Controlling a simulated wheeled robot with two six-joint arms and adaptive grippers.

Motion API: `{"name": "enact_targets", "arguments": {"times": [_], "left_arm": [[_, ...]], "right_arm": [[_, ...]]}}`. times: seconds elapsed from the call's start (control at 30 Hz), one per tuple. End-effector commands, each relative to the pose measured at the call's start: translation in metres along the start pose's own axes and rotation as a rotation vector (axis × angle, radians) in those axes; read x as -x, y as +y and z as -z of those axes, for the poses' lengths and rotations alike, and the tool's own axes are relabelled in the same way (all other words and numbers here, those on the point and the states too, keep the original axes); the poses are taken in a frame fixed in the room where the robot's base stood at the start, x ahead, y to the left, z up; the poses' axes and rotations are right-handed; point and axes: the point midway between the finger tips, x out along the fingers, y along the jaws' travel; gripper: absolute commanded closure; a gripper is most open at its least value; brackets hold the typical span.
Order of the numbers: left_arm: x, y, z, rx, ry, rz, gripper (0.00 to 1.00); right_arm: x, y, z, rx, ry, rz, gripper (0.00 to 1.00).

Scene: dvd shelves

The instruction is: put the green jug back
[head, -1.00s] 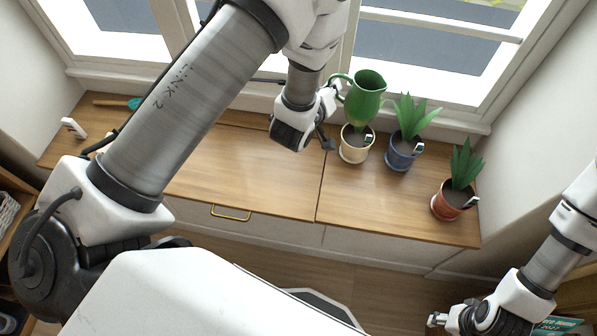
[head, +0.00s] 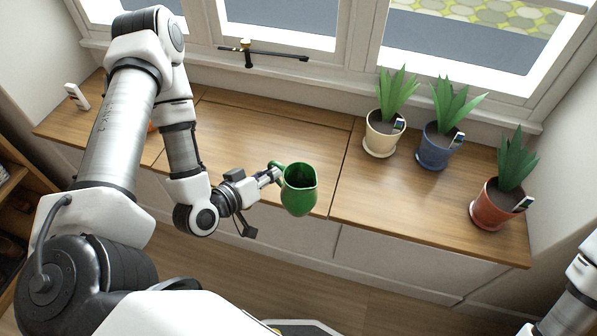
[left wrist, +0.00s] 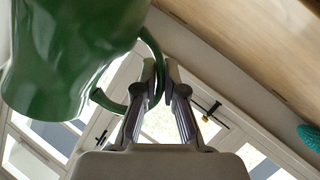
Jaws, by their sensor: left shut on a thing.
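The green jug (head: 299,192) hangs upright in the air in front of the wooden counter's front edge. My left gripper (head: 274,174) is shut on its handle, on the jug's left side. In the left wrist view the jug's green body (left wrist: 75,50) fills the upper left, and the fingers (left wrist: 160,78) close around the curved handle (left wrist: 152,50). My right arm shows only in part at the lower right edge of the head view, and its gripper is out of sight.
The wooden counter (head: 262,128) is bare in its middle. Plants stand at its right in a cream pot (head: 381,138), a blue pot (head: 433,150) and a red pot (head: 493,207). A white object (head: 77,97) stands at far left. A teal object (left wrist: 310,137) shows in the left wrist view.

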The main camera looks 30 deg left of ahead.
Motion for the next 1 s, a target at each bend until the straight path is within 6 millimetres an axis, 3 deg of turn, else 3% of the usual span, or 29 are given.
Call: {"name": "enact_targets", "arguments": {"times": [0.27,0.47,0.8,0.9,1.0], "left_arm": [[-0.021,-0.015,0.009,0.003,0.010,-0.001,1.00],[-0.053,-0.030,0.035,-0.003,0.006,-0.002,1.00],[-0.115,-0.066,0.073,-0.003,0.004,0.000,1.00],[-0.121,-0.070,0.076,-0.001,0.001,0.001,1.00],[-0.127,-0.078,0.065,-0.001,-0.002,0.001,1.00]], "right_arm": [[-0.043,0.000,0.000,0.000,0.000,0.000,0.00],[-0.036,0.000,0.000,0.000,0.000,0.000,0.00],[-0.048,0.000,0.000,0.000,0.000,0.000,0.00],[-0.050,0.000,0.000,0.000,0.000,0.000,0.00],[-0.058,0.000,0.000,0.000,0.000,0.000,0.00]]}}
